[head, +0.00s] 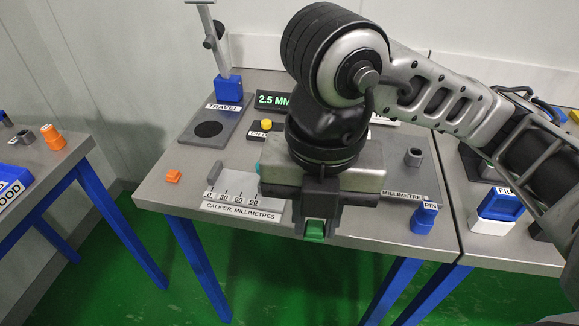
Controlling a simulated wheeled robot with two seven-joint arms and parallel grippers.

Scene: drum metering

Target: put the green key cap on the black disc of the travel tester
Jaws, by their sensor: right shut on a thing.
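The green key cap (314,230) is held between the fingers of my right gripper (316,228), in front of the table's front edge. The gripper points down and is shut on the cap; its fingers hide part of it. The travel tester (222,122) stands at the back left of the table, with a grey plate, a "TRAVEL" label, a blue block and an upright post. Its black disc (208,129) lies bare on the plate, to the left of and behind the gripper. My left gripper does not show.
An orange key cap (173,176) lies at the table's left. The caliper plate (243,206) is at the front, left of my gripper. A display (272,99) reads 2.5 MM. A blue PIN piece (424,218) stands front right. My right arm hides the table's middle.

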